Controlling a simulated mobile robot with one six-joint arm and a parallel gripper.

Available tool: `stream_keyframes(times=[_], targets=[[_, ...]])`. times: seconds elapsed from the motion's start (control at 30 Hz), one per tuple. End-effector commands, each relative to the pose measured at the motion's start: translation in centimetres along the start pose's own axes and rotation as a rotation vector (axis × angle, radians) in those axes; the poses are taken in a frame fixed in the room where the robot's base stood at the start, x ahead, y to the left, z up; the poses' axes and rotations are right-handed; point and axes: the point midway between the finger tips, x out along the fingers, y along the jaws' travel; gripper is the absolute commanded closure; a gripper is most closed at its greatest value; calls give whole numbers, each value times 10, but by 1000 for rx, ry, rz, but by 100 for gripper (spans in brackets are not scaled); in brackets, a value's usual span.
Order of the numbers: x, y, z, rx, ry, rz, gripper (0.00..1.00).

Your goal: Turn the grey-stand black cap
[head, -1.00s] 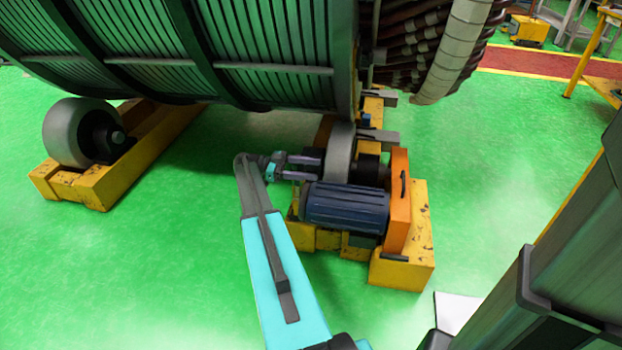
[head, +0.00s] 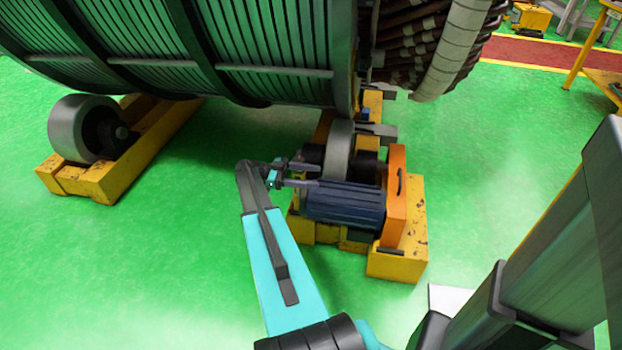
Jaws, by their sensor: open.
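I cannot make out a grey stand with a black cap for certain. A black round part (head: 311,153) shows beside the grey roller wheel (head: 339,150) on the right-hand yellow base. My gripper (head: 314,174) is open, with its two fingers pointing right. It is at the left end of the dark blue ribbed motor (head: 343,203), just in front of the black part. Nothing shows between the fingers. I cannot tell whether a finger touches the motor or the black part.
A large green ribbed stator (head: 270,50) hangs over the rollers. An orange plate (head: 396,197) stands at the motor's right end on the yellow base (head: 398,266). Another yellow base (head: 80,183) with a grey roller (head: 80,127) is at left. Green floor between is clear.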

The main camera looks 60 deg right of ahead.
Motion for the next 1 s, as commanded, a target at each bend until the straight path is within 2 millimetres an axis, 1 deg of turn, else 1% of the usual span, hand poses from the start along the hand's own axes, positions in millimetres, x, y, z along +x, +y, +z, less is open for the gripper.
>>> stream_keyframes(times=[0.03,0.5,0.7,1.0], targets=[[1,4,-4,0,0,0,42],[6,30,-6,-1,0,0,42],[7,35,-4,0,0,0,42],[7,35,-4,1,0,0,42]])
